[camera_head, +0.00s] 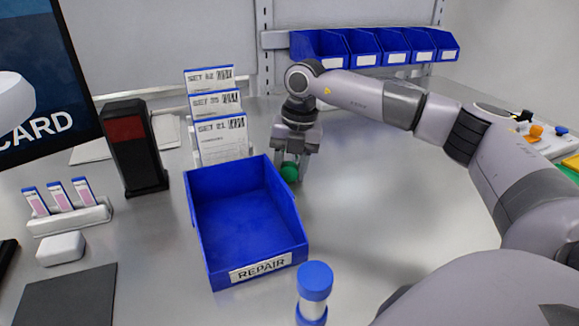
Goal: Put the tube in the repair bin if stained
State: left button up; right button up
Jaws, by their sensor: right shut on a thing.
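The blue repair bin (250,257), with a white REPAIR label on its front wall, stands in the middle of the bench and looks empty. My right gripper (291,163) points down just beyond the bin's back right side, shut on a green object (289,173). Only a small rounded green part shows, so I cannot tell whether it is the tube's cap or whether it is stained. A blue-capped clear and white cylinder (313,294) stands upright in front of the bin, cut off by the lower edge.
Printed SET cards (221,138) stand behind the bin. A black device with a red panel (135,148) and a slide rack (70,217) stand at left. Blue wall bins (375,48) hang at the back.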

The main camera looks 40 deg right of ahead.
jog(key=shift+f, duration=0.1)
jog(key=o, duration=1.2)
